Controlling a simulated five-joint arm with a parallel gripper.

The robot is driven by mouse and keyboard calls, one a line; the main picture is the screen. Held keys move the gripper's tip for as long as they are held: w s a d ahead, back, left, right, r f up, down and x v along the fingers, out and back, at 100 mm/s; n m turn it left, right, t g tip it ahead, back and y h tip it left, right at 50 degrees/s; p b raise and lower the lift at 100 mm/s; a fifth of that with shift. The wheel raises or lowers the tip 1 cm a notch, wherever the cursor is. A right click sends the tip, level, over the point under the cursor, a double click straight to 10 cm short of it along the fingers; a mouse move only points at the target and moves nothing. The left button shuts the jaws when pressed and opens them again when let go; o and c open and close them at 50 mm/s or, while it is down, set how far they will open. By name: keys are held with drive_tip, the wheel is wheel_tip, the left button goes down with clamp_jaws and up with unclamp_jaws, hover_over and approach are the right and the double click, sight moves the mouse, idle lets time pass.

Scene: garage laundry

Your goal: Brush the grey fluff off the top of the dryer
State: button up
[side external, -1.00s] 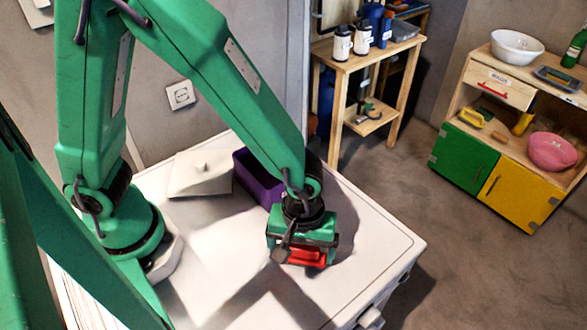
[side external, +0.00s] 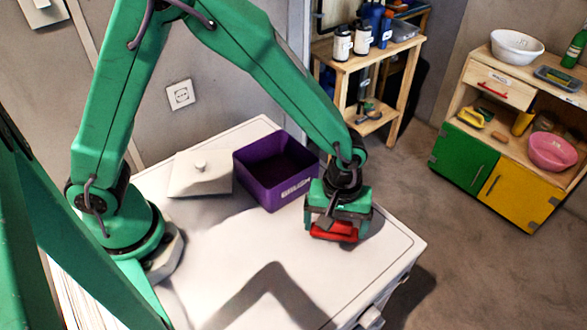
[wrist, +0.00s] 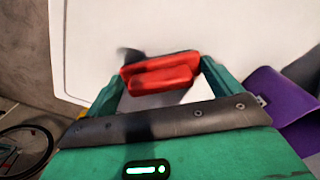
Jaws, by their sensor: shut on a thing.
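My gripper (side external: 338,220) is shut on a red brush (side external: 334,233), low over the right part of the white dryer top (side external: 225,235). In the wrist view the red brush (wrist: 160,72) sits between the green fingers, with the bare dryer top (wrist: 230,25) behind it. A dark patch shows at the brush's left end there; I cannot tell if it is shadow, bristles or fluff. I cannot tell whether the brush touches the surface. I cannot make out any grey fluff clearly; the brush and gripper hide some of the top.
An open purple bin (side external: 268,182) stands on the dryer behind and left of my gripper. A pale lid with a knob (side external: 200,176) lies left of it. The front-left dryer top is clear. A wooden shelf (side external: 345,70) and a cabinet (side external: 465,155) stand beyond.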

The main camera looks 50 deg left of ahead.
drive_tip(key=shift+r, duration=4.15)
